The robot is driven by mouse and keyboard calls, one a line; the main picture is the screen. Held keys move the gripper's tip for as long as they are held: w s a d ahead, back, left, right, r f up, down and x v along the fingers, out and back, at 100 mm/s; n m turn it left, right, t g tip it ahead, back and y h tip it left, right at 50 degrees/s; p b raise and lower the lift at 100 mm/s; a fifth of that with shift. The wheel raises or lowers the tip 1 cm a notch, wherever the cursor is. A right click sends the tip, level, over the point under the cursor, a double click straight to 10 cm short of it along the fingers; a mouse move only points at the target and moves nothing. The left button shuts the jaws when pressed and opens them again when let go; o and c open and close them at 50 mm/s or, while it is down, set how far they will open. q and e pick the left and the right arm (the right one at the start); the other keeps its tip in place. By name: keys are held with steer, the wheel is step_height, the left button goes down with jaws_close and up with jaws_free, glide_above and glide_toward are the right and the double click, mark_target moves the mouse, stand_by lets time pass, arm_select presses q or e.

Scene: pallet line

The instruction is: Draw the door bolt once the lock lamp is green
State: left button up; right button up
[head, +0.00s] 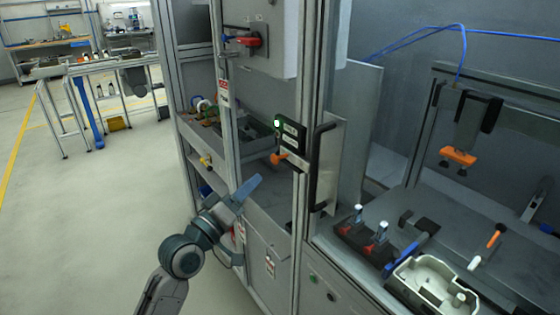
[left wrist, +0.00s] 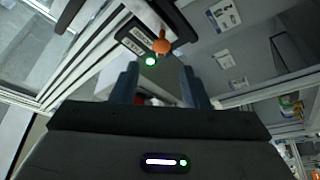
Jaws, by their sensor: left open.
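The lock box (head: 291,134) is a dark block on the door frame, with a lit green lock lamp (head: 276,124) at its left end. The bolt's orange knob (head: 280,158) sticks out just below it. My left gripper (head: 252,184) is below and left of the knob, apart from it. In the left wrist view my gripper (left wrist: 160,82) is open, with nothing between its two fingers. The green lamp (left wrist: 151,61) and the orange knob (left wrist: 162,44) show beyond the fingertips. My right gripper is not in view.
A tall black door handle (head: 317,168) stands right of the lock. A red rotary switch (head: 248,41) is above on the cabinet. At right, a bench holds a pale casting (head: 438,287) and clamps below an orange-tipped tool (head: 458,156). Open floor lies at left.

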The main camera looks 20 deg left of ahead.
mark_target(273, 161)
arm_select(q)
steer(key=p+x, duration=0.2)
steer(key=x, duration=0.7)
steer(key=shift+a, duration=0.1)
steer(key=shift+w+d, duration=0.2)
steer(key=shift+w, duration=0.4)
